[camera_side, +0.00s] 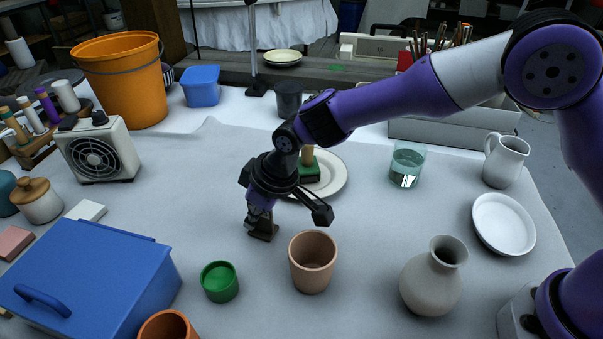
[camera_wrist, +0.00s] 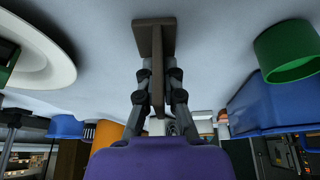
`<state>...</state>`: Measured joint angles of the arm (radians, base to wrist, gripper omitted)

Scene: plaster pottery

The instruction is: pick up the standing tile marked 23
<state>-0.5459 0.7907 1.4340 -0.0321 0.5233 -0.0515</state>
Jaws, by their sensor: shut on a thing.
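The standing tile (camera_side: 263,231) is a small dark brown plate on a foot, on the grey-white cloth near the middle of the table in the side view. Its number cannot be read in either view. My gripper (camera_side: 259,213) points down over the tile and is shut on it. In the wrist view the tile (camera_wrist: 157,42) shows edge-on with its wider foot, and my gripper's fingers (camera_wrist: 159,72) press on its two faces. I cannot tell whether the foot still touches the cloth.
A terracotta cup (camera_side: 312,262) and a green cup (camera_side: 219,282) stand in front of the tile. A white plate (camera_side: 335,178) lies behind my gripper. A blue box (camera_side: 90,275) is at the front left, and a grey vase (camera_side: 432,278) at the right. Cloth left of the tile is clear.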

